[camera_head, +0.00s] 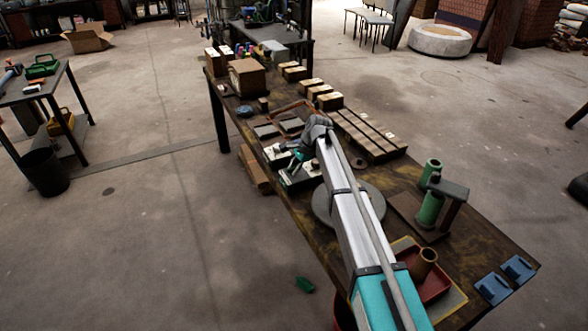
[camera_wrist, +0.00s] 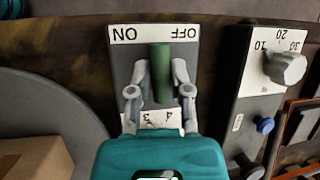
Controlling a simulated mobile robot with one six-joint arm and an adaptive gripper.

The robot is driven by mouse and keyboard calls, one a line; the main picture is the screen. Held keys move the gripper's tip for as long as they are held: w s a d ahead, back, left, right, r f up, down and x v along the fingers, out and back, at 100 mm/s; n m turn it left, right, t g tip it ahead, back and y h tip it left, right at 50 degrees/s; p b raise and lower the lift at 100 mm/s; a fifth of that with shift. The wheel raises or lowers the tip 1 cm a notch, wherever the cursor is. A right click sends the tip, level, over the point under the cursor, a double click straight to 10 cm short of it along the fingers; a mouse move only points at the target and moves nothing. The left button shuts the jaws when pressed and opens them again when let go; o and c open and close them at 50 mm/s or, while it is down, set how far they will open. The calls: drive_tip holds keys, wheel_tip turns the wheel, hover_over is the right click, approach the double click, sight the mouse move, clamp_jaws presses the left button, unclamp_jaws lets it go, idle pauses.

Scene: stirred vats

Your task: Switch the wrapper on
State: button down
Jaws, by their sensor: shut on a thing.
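A grey switch panel (camera_wrist: 125,73) has ON printed at the left and OFF at the right of its upper edge, upside down in the wrist view. A green lever (camera_wrist: 162,72) stands up from it, a little nearer OFF than ON. My gripper (camera_wrist: 160,90) is shut on this lever, one finger on each side. The lower panel is partly hidden behind my gripper, with a label reading 3 and 4. In the head view my gripper (camera_head: 293,166) is at the small control boxes on the bench; the lever is too small to make out there.
Beside the panel is a box with a grey dial (camera_wrist: 286,66) and a blue button (camera_wrist: 265,125). Cartons (camera_head: 248,77) and green cylinders (camera_head: 430,208) stand on the bench.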

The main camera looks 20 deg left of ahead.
drive_tip(key=n, duration=0.2)
drive_tip(key=n+g+h, duration=0.1)
drive_tip(key=n, duration=0.1)
drive_tip(key=shift+w+a+n+g, duration=0.1)
drive_tip(key=shift+w+n+g, duration=0.05)
drive_tip(key=shift+n+g, duration=0.15)
drive_tip(key=shift+n+g+h, duration=0.4)
drive_tip(key=shift+n+h, duration=0.4)
drive_tip(key=shift+n, duration=1.2)
drive_tip(key=c, duration=0.5)
unclamp_jaws()
drive_tip(key=shift+c, duration=0.2)
